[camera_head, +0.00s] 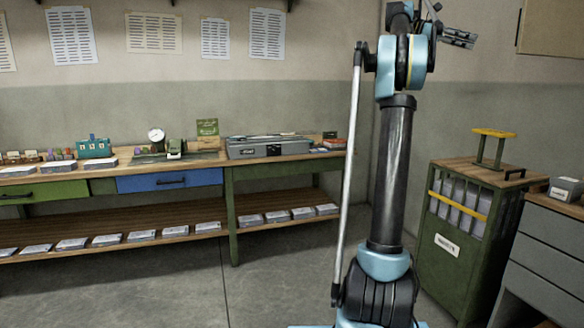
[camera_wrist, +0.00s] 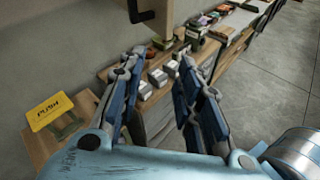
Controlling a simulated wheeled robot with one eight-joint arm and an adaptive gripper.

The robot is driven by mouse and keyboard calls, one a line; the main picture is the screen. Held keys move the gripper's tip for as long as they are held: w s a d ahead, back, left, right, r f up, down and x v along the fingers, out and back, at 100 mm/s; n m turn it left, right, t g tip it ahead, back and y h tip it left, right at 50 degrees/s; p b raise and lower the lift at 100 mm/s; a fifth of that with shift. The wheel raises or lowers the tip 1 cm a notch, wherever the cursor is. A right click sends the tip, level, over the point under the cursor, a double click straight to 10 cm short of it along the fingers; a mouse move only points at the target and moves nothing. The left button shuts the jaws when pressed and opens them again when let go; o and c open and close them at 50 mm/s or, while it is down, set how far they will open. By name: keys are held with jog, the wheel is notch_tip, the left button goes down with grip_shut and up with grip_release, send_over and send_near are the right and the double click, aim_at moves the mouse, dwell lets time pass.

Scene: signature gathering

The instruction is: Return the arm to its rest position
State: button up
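My arm (camera_head: 392,175) stands upright in the head view, right of the middle. Its blue upper joint is near the top edge. My gripper (camera_head: 462,38) points to the right at the top, in front of the bare wall and well above the green cabinet. In the wrist view my gripper (camera_wrist: 160,62) has its two blue-and-grey fingers spread apart with nothing between them. It is open and empty.
A green cabinet (camera_head: 454,245) with a yellow push plate (camera_head: 494,132) stands right of my arm; the plate (camera_wrist: 50,110) also shows in the wrist view. Grey drawers (camera_head: 545,250) are at far right. A long workbench (camera_head: 290,157) lines the left wall. The floor between is clear.

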jog(key=s+a+f+m+t+y, duration=0.3)
jog(key=s+a+f, duration=0.7)
jog(key=f, duration=1.1)
jog(key=s+a+f+m+t+y, duration=0.3)
jog(key=s+a+f+y, duration=0.2)
jog(key=s+a+f, duration=0.6)
jog(key=s+a+f+m+t+y, duration=0.3)
jog(key=s+a+f, duration=0.7)
jog(key=a+f, duration=1.1)
notch_tip(320, 180, down, 12)
jog(key=shift+s+r+t+y, duration=0.2)
jog(key=shift+s+t+y, duration=0.15)
jog(key=shift+y, duration=0.55)
